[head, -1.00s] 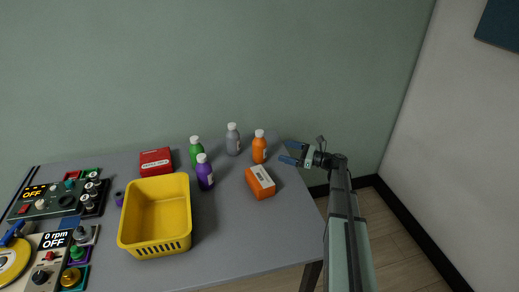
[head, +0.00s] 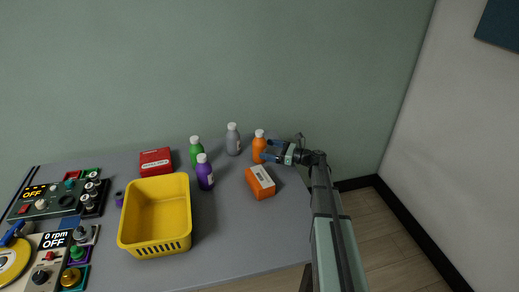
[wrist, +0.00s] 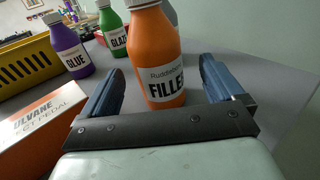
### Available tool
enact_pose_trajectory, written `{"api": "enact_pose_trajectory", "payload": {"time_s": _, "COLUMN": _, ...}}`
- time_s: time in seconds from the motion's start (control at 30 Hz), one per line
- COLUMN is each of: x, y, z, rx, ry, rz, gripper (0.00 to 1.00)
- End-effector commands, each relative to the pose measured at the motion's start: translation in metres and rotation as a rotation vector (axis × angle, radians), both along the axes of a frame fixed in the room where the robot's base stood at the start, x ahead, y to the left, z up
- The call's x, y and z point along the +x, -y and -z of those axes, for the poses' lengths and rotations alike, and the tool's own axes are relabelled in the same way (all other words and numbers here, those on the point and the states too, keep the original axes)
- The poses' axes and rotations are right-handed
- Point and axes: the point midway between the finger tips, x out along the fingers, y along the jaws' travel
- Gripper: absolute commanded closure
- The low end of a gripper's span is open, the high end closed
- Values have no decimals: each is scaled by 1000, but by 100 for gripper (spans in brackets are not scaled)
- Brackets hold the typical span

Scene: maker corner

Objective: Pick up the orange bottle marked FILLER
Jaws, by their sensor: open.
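The orange bottle marked FILLER (head: 259,148) has a white cap and stands upright near the table's back right. In the wrist view the FILLER bottle (wrist: 154,55) stands just ahead of my gripper, its label facing me. My gripper (head: 267,150) is open and comes from the right. In the wrist view the blue fingers of my gripper (wrist: 160,85) lie to either side of the bottle's lower part, with a gap on the right. I cannot tell whether the left finger touches it.
A grey bottle (head: 233,139), a green bottle (head: 196,153) and a purple GLUE bottle (head: 205,174) stand to the left. An orange and white box (head: 261,182) lies in front. A yellow basket (head: 183,221) and a red box (head: 156,161) are further left. The table's right edge is close.

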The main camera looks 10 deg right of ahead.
Motion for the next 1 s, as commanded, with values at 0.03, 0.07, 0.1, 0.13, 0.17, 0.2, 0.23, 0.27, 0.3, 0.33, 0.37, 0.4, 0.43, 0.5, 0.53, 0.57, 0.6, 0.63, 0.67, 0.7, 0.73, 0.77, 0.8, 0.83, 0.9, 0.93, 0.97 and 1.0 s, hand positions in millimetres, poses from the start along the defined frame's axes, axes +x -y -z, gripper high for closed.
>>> {"api": "enact_pose_trajectory", "payload": {"time_s": 0.03, "x": 2, "y": -5, "z": 0, "rx": 0, "ry": 0, "rz": -2, "gripper": 6}}
{"api": "enact_pose_trajectory", "payload": {"time_s": 0.07, "x": 3, "y": -8, "z": 0, "rx": 0, "ry": 0, "rz": -2, "gripper": 6}}
{"api": "enact_pose_trajectory", "payload": {"time_s": 0.1, "x": 6, "y": -12, "z": 0, "rx": 0, "ry": 0, "rz": -1, "gripper": 6}}
{"api": "enact_pose_trajectory", "payload": {"time_s": 0.13, "x": 7, "y": -15, "z": 0, "rx": 0, "ry": 0, "rz": -1, "gripper": 6}}
{"api": "enact_pose_trajectory", "payload": {"time_s": 0.17, "x": 9, "y": -19, "z": 0, "rx": 0, "ry": 0, "rz": -1, "gripper": 6}}
{"api": "enact_pose_trajectory", "payload": {"time_s": 0.2, "x": 11, "y": -25, "z": 0, "rx": 0, "ry": 0, "rz": -2, "gripper": 6}}
{"api": "enact_pose_trajectory", "payload": {"time_s": 0.23, "x": 14, "y": -28, "z": 0, "rx": 0, "ry": 0, "rz": -2, "gripper": 6}}
{"api": "enact_pose_trajectory", "payload": {"time_s": 0.27, "x": 17, "y": -31, "z": 0, "rx": -1, "ry": 1, "rz": -2, "gripper": 6}}
{"api": "enact_pose_trajectory", "payload": {"time_s": 0.3, "x": 19, "y": -34, "z": 0, "rx": -1, "ry": 0, "rz": -1, "gripper": 6}}
{"api": "enact_pose_trajectory", "payload": {"time_s": 0.33, "x": 20, "y": -36, "z": 0, "rx": -1, "ry": 0, "rz": 0, "gripper": 6}}
{"api": "enact_pose_trajectory", "payload": {"time_s": 0.37, "x": 22, "y": -38, "z": 0, "rx": -1, "ry": 1, "rz": 0, "gripper": 6}}
{"api": "enact_pose_trajectory", "payload": {"time_s": 0.4, "x": 22, "y": -40, "z": 0, "rx": -1, "ry": 1, "rz": -1, "gripper": 6}}
{"api": "enact_pose_trajectory", "payload": {"time_s": 0.43, "x": 23, "y": -41, "z": 0, "rx": 0, "ry": 0, "rz": 0, "gripper": 6}}
{"api": "enact_pose_trajectory", "payload": {"time_s": 0.5, "x": 23, "y": -41, "z": 0, "rx": 0, "ry": 0, "rz": 0, "gripper": 6}}
{"api": "enact_pose_trajectory", "payload": {"time_s": 0.53, "x": 23, "y": -41, "z": 0, "rx": 0, "ry": 0, "rz": 0, "gripper": 6}}
{"api": "enact_pose_trajectory", "payload": {"time_s": 0.57, "x": 23, "y": -41, "z": 0, "rx": 0, "ry": 0, "rz": 0, "gripper": 6}}
{"api": "enact_pose_trajectory", "payload": {"time_s": 0.6, "x": 22, "y": -41, "z": 0, "rx": 0, "ry": 0, "rz": 0, "gripper": 6}}
{"api": "enact_pose_trajectory", "payload": {"time_s": 0.63, "x": 22, "y": -40, "z": 0, "rx": 0, "ry": 0, "rz": 0, "gripper": 8}}
{"api": "enact_pose_trajectory", "payload": {"time_s": 0.67, "x": 22, "y": -40, "z": 0, "rx": 0, "ry": 0, "rz": 0, "gripper": 10}}
{"api": "enact_pose_trajectory", "payload": {"time_s": 0.7, "x": 22, "y": -40, "z": 0, "rx": 0, "ry": 0, "rz": 0, "gripper": 14}}
{"api": "enact_pose_trajectory", "payload": {"time_s": 0.73, "x": 22, "y": -40, "z": 0, "rx": 0, "ry": 0, "rz": 0, "gripper": 17}}
{"api": "enact_pose_trajectory", "payload": {"time_s": 0.77, "x": 22, "y": -40, "z": 0, "rx": 0, "ry": 0, "rz": 0, "gripper": 20}}
{"api": "enact_pose_trajectory", "payload": {"time_s": 0.8, "x": 22, "y": -40, "z": 0, "rx": 0, "ry": 0, "rz": 0, "gripper": 24}}
{"api": "enact_pose_trajectory", "payload": {"time_s": 0.83, "x": 22, "y": -40, "z": 0, "rx": 0, "ry": 0, "rz": 0, "gripper": 27}}
{"api": "enact_pose_trajectory", "payload": {"time_s": 0.9, "x": 22, "y": -40, "z": 0, "rx": 0, "ry": 0, "rz": 0, "gripper": 33}}
{"api": "enact_pose_trajectory", "payload": {"time_s": 0.93, "x": 22, "y": -40, "z": 0, "rx": 0, "ry": 0, "rz": 0, "gripper": 36}}
{"api": "enact_pose_trajectory", "payload": {"time_s": 0.97, "x": 22, "y": -40, "z": 0, "rx": 0, "ry": 0, "rz": 0, "gripper": 39}}
{"api": "enact_pose_trajectory", "payload": {"time_s": 1.0, "x": 22, "y": -40, "z": 0, "rx": 0, "ry": 0, "rz": 0, "gripper": 43}}
